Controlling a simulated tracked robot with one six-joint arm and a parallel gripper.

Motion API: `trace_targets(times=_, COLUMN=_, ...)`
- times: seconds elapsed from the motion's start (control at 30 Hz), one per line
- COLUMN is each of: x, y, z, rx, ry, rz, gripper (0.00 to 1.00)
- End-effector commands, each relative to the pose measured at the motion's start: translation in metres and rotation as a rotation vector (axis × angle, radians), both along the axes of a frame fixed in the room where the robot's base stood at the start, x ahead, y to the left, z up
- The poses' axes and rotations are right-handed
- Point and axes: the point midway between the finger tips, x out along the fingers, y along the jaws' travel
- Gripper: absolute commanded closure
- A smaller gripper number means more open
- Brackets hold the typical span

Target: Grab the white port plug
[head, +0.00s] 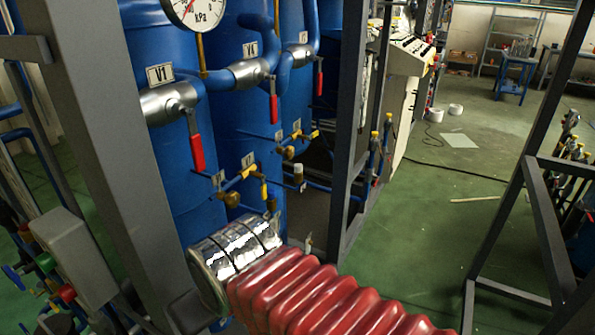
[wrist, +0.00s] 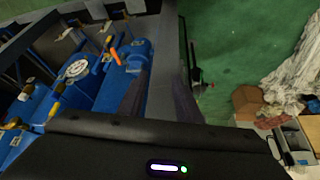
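A small pale cap (head: 298,170) stands on a thin blue pipe near the middle of the head view, right of the yellow valves. It may be the white port plug, but it is too small to be sure. I cannot make out the plug in the wrist view. My gripper (wrist: 157,95) shows in the wrist view as two dark, blurred fingers standing apart, with nothing seen between them. In the head view my red-sleeved arm reaches in from the bottom, and my fingers cannot be made out there.
Blue tanks (head: 162,135) with red-handled valves (head: 197,153) and a pressure gauge (head: 196,8) stand at left. A grey frame post (head: 357,130) rises right of the pale cap. Open green floor (head: 425,225) lies farther right. A cardboard box (wrist: 247,101) shows in the wrist view.

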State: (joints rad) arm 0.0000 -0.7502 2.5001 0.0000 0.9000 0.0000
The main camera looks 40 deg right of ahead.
Motion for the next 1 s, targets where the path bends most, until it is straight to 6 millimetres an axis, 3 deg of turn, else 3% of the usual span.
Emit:
trace_targets(times=0.27, x=0.006, y=-0.007, z=-0.001, rx=-0.005, ry=0.005, rz=-0.021, gripper=0.54)
trace_targets(times=0.43, x=0.025, y=-0.027, z=-0.007, rx=-0.021, ry=0.018, rz=-0.087, gripper=0.54)
trace_targets(times=0.77, x=0.071, y=-0.113, z=-0.032, rx=-0.065, ry=0.052, rz=-0.277, gripper=0.54)
trace_targets(times=1.0, x=0.1, y=-0.187, z=-0.054, rx=-0.1, ry=0.044, rz=-0.401, gripper=0.54)
